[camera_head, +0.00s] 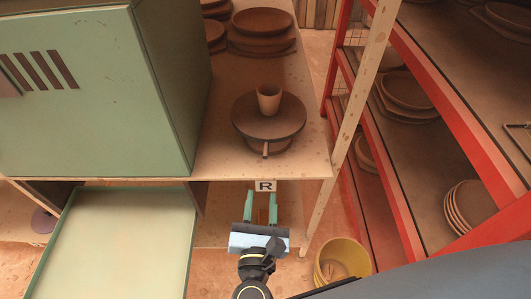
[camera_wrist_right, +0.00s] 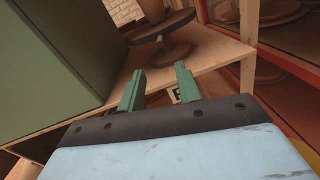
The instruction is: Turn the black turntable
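The dark turntable (camera_head: 268,127) stands near the front right corner of the wooden table, with a small handle or peg pointing to the front. A clay cup (camera_head: 269,98) stands upright on it. The turntable also shows at the top of the right wrist view (camera_wrist_right: 164,38), on its foot, with the cup's lower part above it. My right gripper (camera_head: 261,206) is in front of and below the table edge, apart from the turntable. Its two green fingers (camera_wrist_right: 157,88) are spread with nothing between them. My left gripper is not in view.
A green cabinet (camera_head: 100,90) stands on the table's left, and stacked dark plates (camera_head: 262,38) lie behind the turntable. A red-framed shelf (camera_head: 440,90) with plates is at the right. A yellow bucket (camera_head: 343,258) stands on the floor. A pale green tray (camera_head: 115,245) is lower left.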

